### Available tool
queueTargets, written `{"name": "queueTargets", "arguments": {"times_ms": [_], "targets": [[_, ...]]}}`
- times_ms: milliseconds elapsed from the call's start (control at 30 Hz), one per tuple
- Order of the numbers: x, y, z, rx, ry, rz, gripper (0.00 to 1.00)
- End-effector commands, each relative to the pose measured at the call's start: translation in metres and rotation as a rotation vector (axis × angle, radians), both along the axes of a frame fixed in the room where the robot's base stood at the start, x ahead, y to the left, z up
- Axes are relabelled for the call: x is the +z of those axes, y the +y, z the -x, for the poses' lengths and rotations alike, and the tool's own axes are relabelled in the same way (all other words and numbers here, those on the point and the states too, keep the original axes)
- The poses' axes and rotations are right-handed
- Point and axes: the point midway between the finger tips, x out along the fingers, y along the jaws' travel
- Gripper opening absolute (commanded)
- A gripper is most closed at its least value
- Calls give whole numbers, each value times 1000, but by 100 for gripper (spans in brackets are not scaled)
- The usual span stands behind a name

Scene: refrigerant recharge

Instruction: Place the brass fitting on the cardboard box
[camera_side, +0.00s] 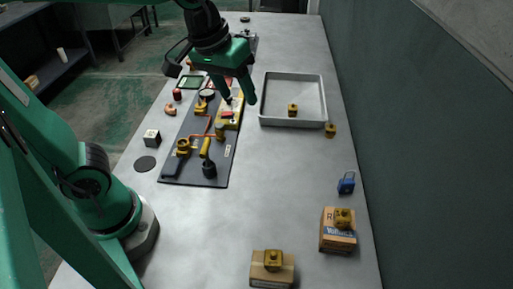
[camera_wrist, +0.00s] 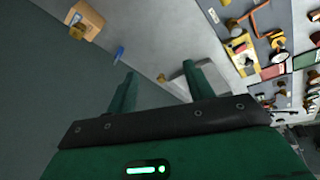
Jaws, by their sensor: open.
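Several brass fittings are in the side view. One brass fitting (camera_side: 342,217) rests on a cardboard box (camera_side: 338,241) at the lower right. Another brass fitting (camera_side: 273,258) rests on a second cardboard box (camera_side: 271,278) at the bottom edge. A third (camera_side: 292,109) is in the grey tray (camera_side: 291,122), and one more (camera_side: 330,130) stands just right of the tray. My gripper (camera_side: 240,97) is open and empty above the dark board, left of the tray. The wrist view shows a box (camera_wrist: 91,22) with a fitting (camera_wrist: 77,32) near it at the upper left.
The dark board (camera_side: 215,176) holds gauges, copper pipe and several parts. A blue padlock-like object (camera_side: 346,183) stands near the right edge. A black-and-white cube (camera_side: 152,138) and black disc (camera_side: 145,164) lie at left. The table's middle front is clear; a wall runs along the right.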

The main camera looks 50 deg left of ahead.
Motion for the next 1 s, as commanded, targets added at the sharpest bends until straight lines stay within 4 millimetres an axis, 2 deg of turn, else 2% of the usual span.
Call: {"name": "queueTargets", "arguments": {"times_ms": [33,200,433,633,1000], "targets": [[0,11,9,-16,-23,-11,52],[-7,38,36,-95,-88,-65,52],[-20,62,66,-182,-154,-141,52],[-26,70,76,-215,-176,-172,52],[-26,70,76,-219,-176,-175,52]]}}
